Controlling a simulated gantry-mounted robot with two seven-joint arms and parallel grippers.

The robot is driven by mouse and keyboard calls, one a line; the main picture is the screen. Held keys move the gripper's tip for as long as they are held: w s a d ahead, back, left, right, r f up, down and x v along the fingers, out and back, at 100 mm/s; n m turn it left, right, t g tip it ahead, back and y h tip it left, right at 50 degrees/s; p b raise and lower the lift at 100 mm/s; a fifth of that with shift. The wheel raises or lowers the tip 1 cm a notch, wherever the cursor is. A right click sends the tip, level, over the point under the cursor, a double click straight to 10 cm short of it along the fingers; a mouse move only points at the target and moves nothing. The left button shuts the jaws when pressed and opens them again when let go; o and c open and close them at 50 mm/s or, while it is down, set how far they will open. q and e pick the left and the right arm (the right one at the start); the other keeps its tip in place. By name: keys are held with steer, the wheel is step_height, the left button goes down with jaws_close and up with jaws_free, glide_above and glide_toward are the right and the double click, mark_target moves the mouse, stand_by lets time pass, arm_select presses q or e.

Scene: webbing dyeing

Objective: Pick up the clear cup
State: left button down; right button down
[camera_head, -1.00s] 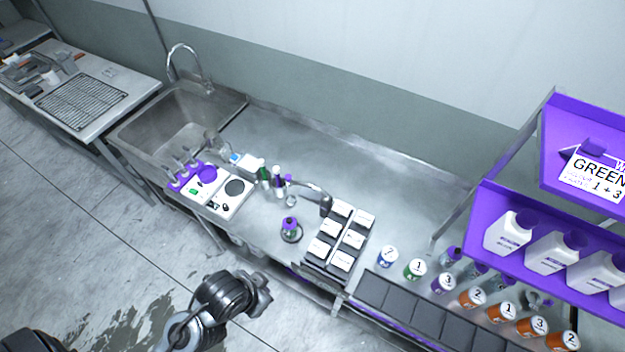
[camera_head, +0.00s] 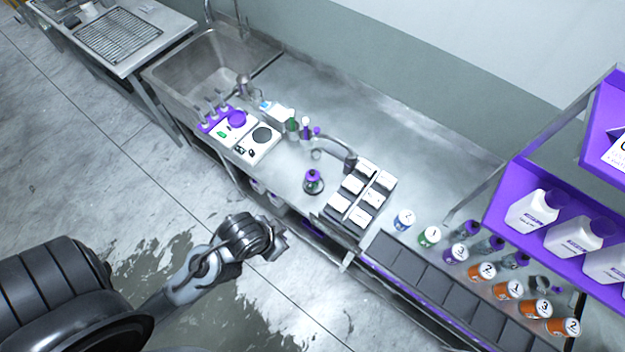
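A small clear cup-like vessel (camera_head: 316,154) stands on the steel counter, left of the curved tap by the white-topped boxes. It is too small to tell whether it is the clear cup. Another clear or grey vessel (camera_head: 243,86) stands near the sink's right edge. My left gripper (camera_head: 277,243) hangs over the floor in front of the counter, apart from every object. Its fingers are too small and dark to tell open from shut. My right gripper is not in view.
The steel counter (camera_head: 400,150) has free room at the back. Two small scales (camera_head: 262,135), a purple-capped bottle (camera_head: 313,180), white-topped boxes (camera_head: 352,184) and numbered jars (camera_head: 481,271) stand along it. A purple shelf (camera_head: 500,215) with white jugs rises at the right.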

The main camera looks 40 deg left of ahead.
arm_select(q)
steer(key=c, duration=1.8)
jaws_free()
steer(key=shift+c, duration=0.2)
steer(key=o, duration=1.7)
steer(key=shift+c, duration=0.2)
